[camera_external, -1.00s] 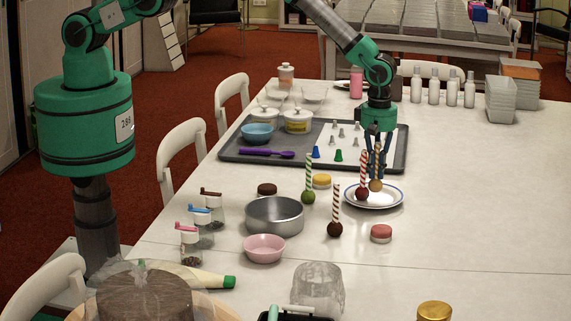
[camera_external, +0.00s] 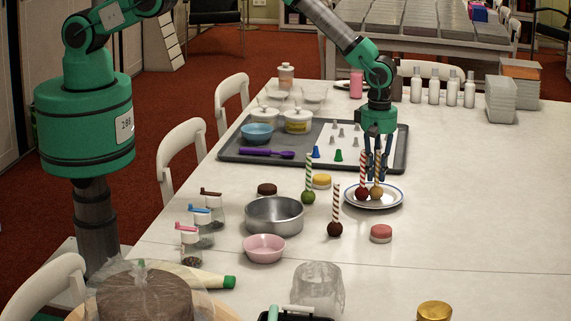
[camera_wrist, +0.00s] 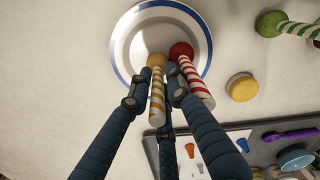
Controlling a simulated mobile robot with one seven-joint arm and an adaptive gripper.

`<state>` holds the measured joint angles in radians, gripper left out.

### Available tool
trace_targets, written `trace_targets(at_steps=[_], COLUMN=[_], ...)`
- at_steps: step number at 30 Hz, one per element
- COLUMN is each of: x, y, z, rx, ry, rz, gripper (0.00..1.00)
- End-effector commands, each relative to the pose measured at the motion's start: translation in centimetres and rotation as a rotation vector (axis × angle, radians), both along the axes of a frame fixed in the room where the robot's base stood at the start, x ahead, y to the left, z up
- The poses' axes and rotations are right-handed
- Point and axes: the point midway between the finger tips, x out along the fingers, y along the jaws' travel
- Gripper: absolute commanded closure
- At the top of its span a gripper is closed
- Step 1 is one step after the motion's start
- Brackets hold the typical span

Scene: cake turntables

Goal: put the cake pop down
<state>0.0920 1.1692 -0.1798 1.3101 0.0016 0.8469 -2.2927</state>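The cake pop with a golden ball (camera_external: 376,193) and a yellow-and-white striped stick is on the blue-rimmed white plate (camera_external: 398,198), stick pointing up. In the wrist view its ball (camera_wrist: 157,61) lies over the plate (camera_wrist: 120,48). A cake pop with a dark red ball (camera_external: 362,194) and red-and-white stick stands close beside it on the plate; it also shows in the wrist view (camera_wrist: 181,51). My gripper (camera_external: 377,177) is open, its fingers spread on either side of the golden pop's stick, just above the ball. Whether a finger touches either stick is unclear.
A green cake pop (camera_external: 308,197) and a dark brown one (camera_external: 335,229) stand on the table to the left. The tray (camera_external: 395,162) lies behind. The table right of the plate is clear.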

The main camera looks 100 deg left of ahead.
Motion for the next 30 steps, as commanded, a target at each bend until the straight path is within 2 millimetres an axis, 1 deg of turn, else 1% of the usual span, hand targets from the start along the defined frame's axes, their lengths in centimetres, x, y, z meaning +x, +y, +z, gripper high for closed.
trace_targets(at_steps=[8,21,24,30], x=[0.1,0.1,0.1,0.1], y=[0.0,0.0,0.0,0.0], z=[2.8,9.9,11.2,12.4], rx=[0.000,0.000,0.000,0.000], ry=[-0.002,-0.002,-0.001,0.000], rz=[0.000,0.000,0.000,0.000], gripper=[0.82,0.82,0.82,0.82])
